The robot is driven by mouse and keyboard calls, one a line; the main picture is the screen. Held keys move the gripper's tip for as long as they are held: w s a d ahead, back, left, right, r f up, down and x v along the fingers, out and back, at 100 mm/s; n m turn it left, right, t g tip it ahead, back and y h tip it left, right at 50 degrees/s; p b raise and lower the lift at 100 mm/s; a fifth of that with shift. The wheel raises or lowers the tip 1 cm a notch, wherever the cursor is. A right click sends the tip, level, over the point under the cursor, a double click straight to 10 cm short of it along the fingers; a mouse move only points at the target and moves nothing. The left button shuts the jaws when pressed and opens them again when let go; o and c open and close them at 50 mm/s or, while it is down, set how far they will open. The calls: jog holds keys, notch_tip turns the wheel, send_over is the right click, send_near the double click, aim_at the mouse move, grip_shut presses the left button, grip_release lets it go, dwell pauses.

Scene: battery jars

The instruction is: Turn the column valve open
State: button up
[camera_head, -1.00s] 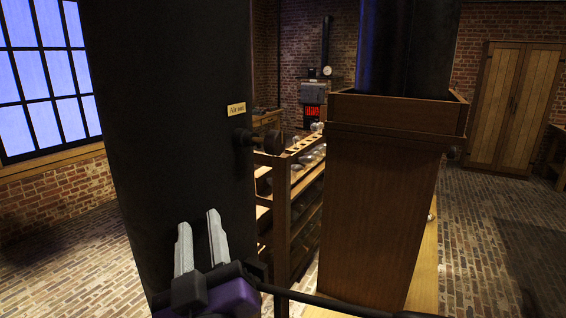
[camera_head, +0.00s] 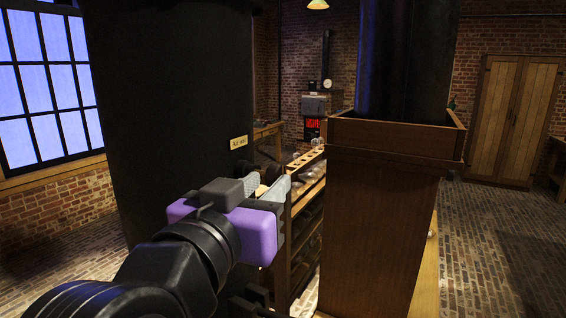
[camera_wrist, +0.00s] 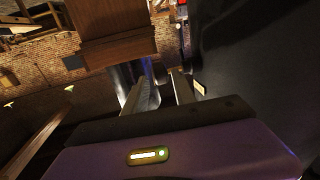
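The large black column (camera_head: 170,110) stands left of centre in the head view, with a small brass-coloured label (camera_head: 239,142) on it. Its valve (camera_head: 271,169) is a dark knob sticking out to the right below the label, now mostly hidden behind my fingers. My gripper (camera_head: 268,184), with a purple body, is at the valve in that view; I cannot tell whether it touches. In the wrist view my gripper (camera_wrist: 160,84) has its two grey fingers apart, with no clear object between them. The label (camera_wrist: 199,88) shows just right of the fingers there.
A wooden pedestal (camera_head: 375,220) carrying another dark column (camera_head: 403,60) stands close on the right. A wooden rack (camera_head: 308,190) with glass jars is behind the gripper, between column and pedestal. A stove (camera_head: 315,105) and cupboard (camera_head: 505,120) are far back. Brick floor is open at right.

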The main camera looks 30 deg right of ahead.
aim_at(283, 168)
jog(key=p+x, duration=0.2)
jog(key=x, duration=0.6)
jog(key=shift+w+d, duration=0.1)
jog(key=shift+d, duration=0.05)
jog(key=shift+f, duration=0.1)
grip_shut()
